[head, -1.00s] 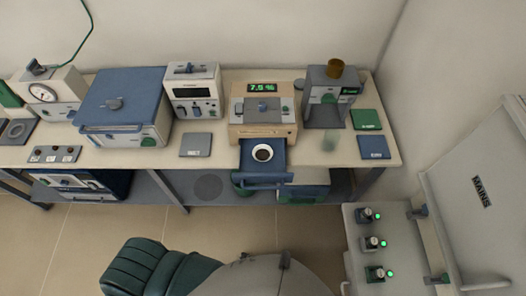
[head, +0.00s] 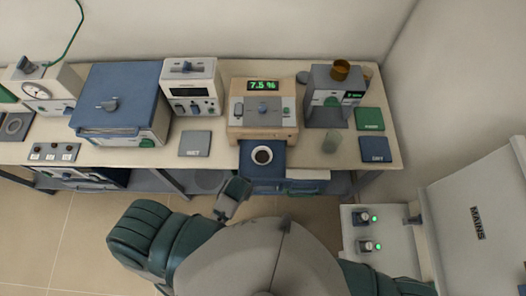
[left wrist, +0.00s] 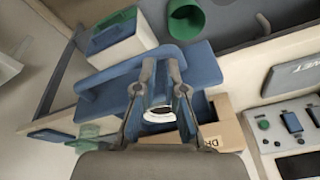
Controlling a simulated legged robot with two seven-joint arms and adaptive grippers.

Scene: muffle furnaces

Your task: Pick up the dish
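The dish (head: 262,155) is a small round white cup with dark contents. It sits in the open blue drawer (head: 246,173) of the beige device showing 7.5 %. My left gripper (head: 237,187) is in front of and slightly left of the drawer, apart from the dish. In the left wrist view my left gripper (left wrist: 162,68) has its two fingers apart with nothing held. The dish (left wrist: 159,114) shows through the gap between the fingers, partly hidden by them. My right gripper is not in view; only part of my right arm shows at the lower right.
The beige device (head: 264,110) stands on the bench between a white meter (head: 192,90) and a grey stand (head: 335,95). A grey WET mat (head: 195,144) lies left of the drawer. A glass (head: 331,141) stands to the right. The MAINS cabinet (head: 475,215) is at the right.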

